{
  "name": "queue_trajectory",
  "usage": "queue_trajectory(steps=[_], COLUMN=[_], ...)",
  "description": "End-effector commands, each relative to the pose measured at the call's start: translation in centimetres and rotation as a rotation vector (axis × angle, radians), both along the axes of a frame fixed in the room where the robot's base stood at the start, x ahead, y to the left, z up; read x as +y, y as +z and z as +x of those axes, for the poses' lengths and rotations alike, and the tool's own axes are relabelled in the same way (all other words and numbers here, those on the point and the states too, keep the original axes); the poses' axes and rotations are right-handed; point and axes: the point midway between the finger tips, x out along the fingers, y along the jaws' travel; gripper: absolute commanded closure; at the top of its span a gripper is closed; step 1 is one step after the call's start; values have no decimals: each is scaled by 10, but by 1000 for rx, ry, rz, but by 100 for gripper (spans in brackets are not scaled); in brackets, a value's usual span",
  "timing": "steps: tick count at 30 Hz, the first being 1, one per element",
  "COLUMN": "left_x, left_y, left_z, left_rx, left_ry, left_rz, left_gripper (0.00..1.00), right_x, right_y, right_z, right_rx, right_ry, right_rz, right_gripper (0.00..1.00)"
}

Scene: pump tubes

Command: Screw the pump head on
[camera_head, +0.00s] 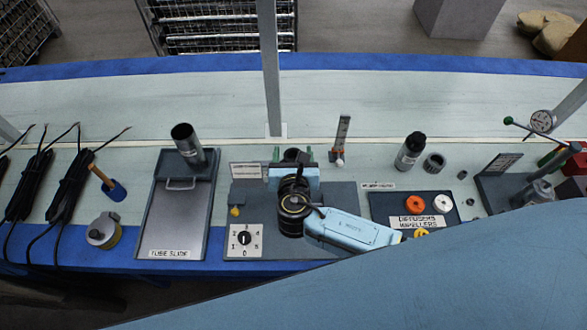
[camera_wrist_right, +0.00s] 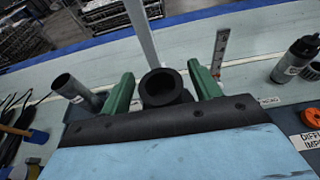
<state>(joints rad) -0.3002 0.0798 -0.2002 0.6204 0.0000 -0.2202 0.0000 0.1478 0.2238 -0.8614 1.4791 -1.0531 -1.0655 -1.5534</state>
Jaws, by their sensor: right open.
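My right gripper (camera_wrist_right: 162,82) is open, with a green finger on either side of a dark open-topped cylinder (camera_wrist_right: 161,86). Narrow gaps show between fingers and cylinder. In the head view the right gripper (camera_head: 292,154) is over the middle station, and its wrist hides most of the cylinder. A black-topped silver cylinder (camera_head: 410,151), possibly the pump head, stands apart to the right; it also shows in the right wrist view (camera_wrist_right: 296,60). A dark ring (camera_head: 433,163) sits beside it. My left gripper is not in view.
The tube slide board (camera_head: 172,232) and a dial plate (camera_head: 244,239) lie near the front edge. A tray (camera_head: 384,207) holds orange, white and yellow discs. A thin upright ruler (camera_head: 341,133) and a grey post (camera_head: 270,70) stand behind. The back strip is clear.

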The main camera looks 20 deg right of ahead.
Motion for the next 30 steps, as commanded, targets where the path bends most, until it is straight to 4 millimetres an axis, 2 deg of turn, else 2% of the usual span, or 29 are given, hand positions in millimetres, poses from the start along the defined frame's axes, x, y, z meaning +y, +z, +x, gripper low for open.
queue_trajectory(steps=[9,15,21,30], left_x=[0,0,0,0], left_y=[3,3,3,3], left_z=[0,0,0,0], left_rx=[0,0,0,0], left_ry=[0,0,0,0], left_rz=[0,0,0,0], left_gripper=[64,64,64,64], right_x=[18,27,31,32], right_y=[21,31,36,37], right_z=[-65,-97,-110,-111], right_rx=[2,0,-1,-2], right_ry=[0,1,0,0], right_rz=[3,1,1,0], right_gripper=[38,38,38,38])
